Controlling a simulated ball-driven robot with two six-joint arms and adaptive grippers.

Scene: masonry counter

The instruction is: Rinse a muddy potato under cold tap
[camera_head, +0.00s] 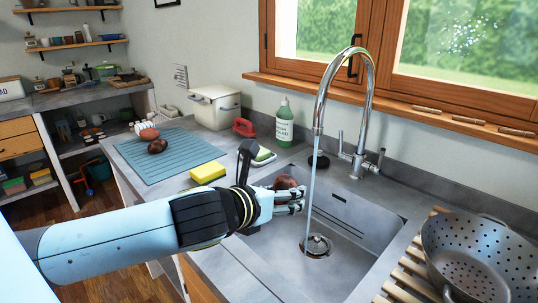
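The tap (366,95) is a tall chrome arch at the back of the grey sink (350,265), and a stream of water (309,195) falls from it to the drain. My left gripper (295,200) is over the left part of the sink, left of the stream. A brown potato (284,183) shows at its fingers and appears held between them, partly hidden by the fingers. The potato is apart from the water. Two more potatoes lie on the blue ribbed mat (190,155): a dark one (157,146) and a reddish one (149,134). My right gripper is not in view.
A yellow sponge (208,172), a scrub brush (263,156), a red object (243,127) and a green soap bottle (284,122) stand left of and behind the sink. A metal colander (480,250) sits on a wooden slatted rack (405,280) at right.

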